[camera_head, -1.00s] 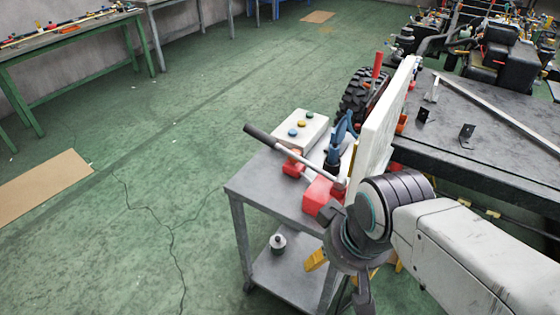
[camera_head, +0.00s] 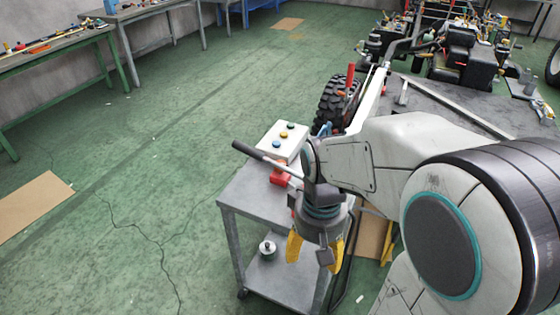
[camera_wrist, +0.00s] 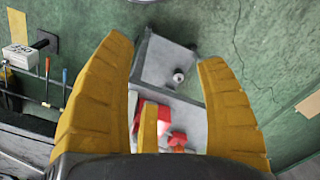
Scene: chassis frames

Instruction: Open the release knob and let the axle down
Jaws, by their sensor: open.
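My gripper (camera_head: 315,258) hangs downward with yellow fingers spread, in front of the grey cart (camera_head: 240,190). In the wrist view my gripper (camera_wrist: 165,85) is open and empty above the cart, with a red block (camera_wrist: 153,112) and a smaller red part (camera_wrist: 177,140) between its fingers. On the cart top, a long dark-gripped lever (camera_head: 262,155) slopes over a red part (camera_head: 281,178). My arm hides the lever's lower end. I cannot single out the release knob. A black tyre (camera_head: 330,108) stands behind the cart; the axle is not clearly visible.
A pale box with coloured buttons (camera_head: 284,139) sits at the cart's back. A small metal piece (camera_head: 267,248) stands on the lower shelf. A dark bench (camera_head: 455,105) lies behind my arm. Green floor is free to the left.

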